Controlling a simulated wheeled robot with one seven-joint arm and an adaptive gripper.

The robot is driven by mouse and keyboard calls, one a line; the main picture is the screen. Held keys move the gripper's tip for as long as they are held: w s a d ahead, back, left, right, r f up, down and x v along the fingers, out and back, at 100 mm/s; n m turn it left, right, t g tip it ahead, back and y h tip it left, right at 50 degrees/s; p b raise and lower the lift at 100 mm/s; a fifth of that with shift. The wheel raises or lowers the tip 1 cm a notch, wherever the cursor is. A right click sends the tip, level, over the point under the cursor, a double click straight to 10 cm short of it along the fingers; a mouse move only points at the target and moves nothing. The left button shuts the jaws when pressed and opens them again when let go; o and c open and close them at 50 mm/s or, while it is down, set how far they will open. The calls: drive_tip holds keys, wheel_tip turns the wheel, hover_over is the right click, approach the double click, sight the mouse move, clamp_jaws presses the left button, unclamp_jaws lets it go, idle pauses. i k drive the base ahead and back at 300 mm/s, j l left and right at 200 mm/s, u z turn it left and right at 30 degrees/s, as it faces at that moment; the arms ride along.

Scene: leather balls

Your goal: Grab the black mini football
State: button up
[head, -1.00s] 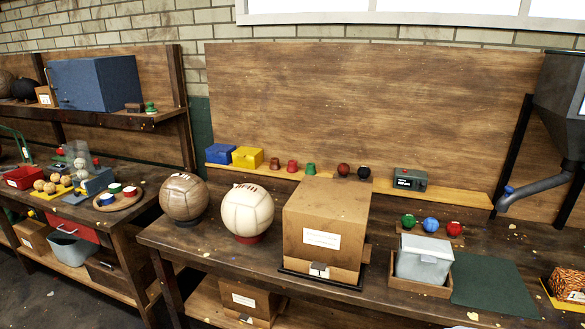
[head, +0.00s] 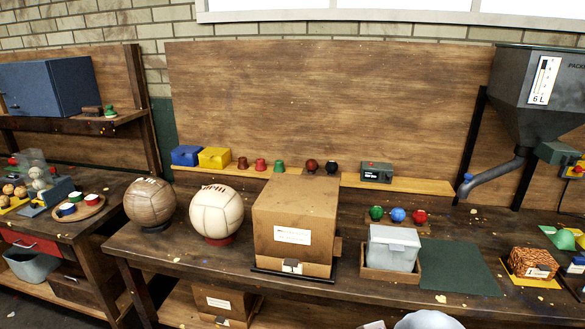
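A small black ball (head: 331,167) sits on the narrow wooden ledge at the back of the bench, just right of a small dark red ball (head: 311,166). It is tiny in the head view, so its surface pattern cannot be made out. Its lower part sits close behind the top of a large cardboard box. My gripper is not in view. A pale rounded shape at the bottom edge seems to be part of my arm.
The large cardboard box (head: 294,222) stands in front of the ledge. Left of it are a white ball (head: 217,212) and a brown ball (head: 150,202). Right are green, blue and red small balls (head: 397,215), a grey bin (head: 393,248) and a green mat (head: 460,267).

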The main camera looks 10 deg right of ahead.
sight(332, 166)
drive_tip(key=i+l+z, duration=0.1)
drive_tip(key=i+l, duration=0.25)
drive_tip(key=i+l+z, duration=0.1)
drive_tip(key=i+l, duration=0.15)
drive_tip(key=i, duration=0.3)
drive_tip(key=i+l+z, duration=0.1)
drive_tip(key=i+l, duration=0.15)
drive_tip(key=i, duration=0.2)
